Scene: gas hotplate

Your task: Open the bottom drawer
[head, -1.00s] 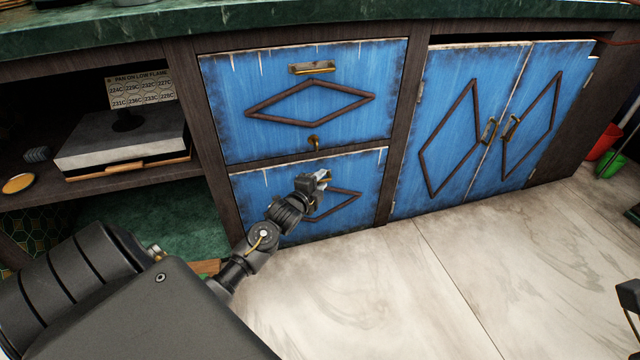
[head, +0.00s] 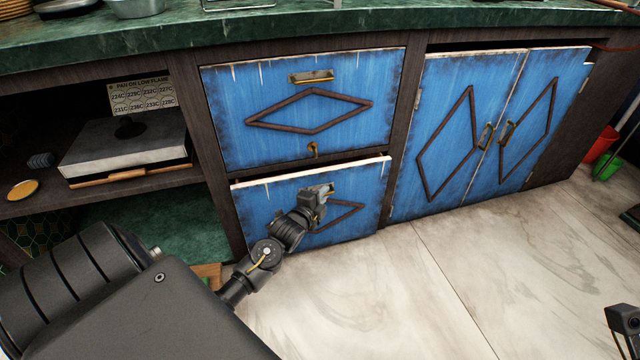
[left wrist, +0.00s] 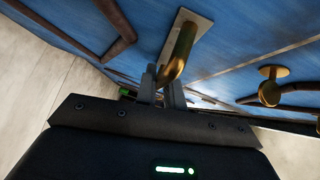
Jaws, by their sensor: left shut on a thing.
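The blue bottom drawer (head: 368,184) with a dark diamond moulding sits under the top drawer (head: 225,110). It stands slightly open, its pale top edge showing in front of the frame. My left gripper (head: 322,190) is at the upper middle of its front. In the left wrist view, the gripper's fingers (left wrist: 164,86) are shut on the brass drawer handle (left wrist: 182,45), which stands out from a plate on the blue front. The gripper hides the handle in the head view. Part of what looks like my right gripper (head: 624,320) shows at the lower right edge; its jaws are unclear.
A small brass fitting (head: 313,150) sits low on the closed top drawer, just above the bottom drawer. Blue double doors (head: 450,135) are at the right. An open shelf (head: 50,196) with a boxy device is at the left. The pale floor (head: 400,290) in front is clear.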

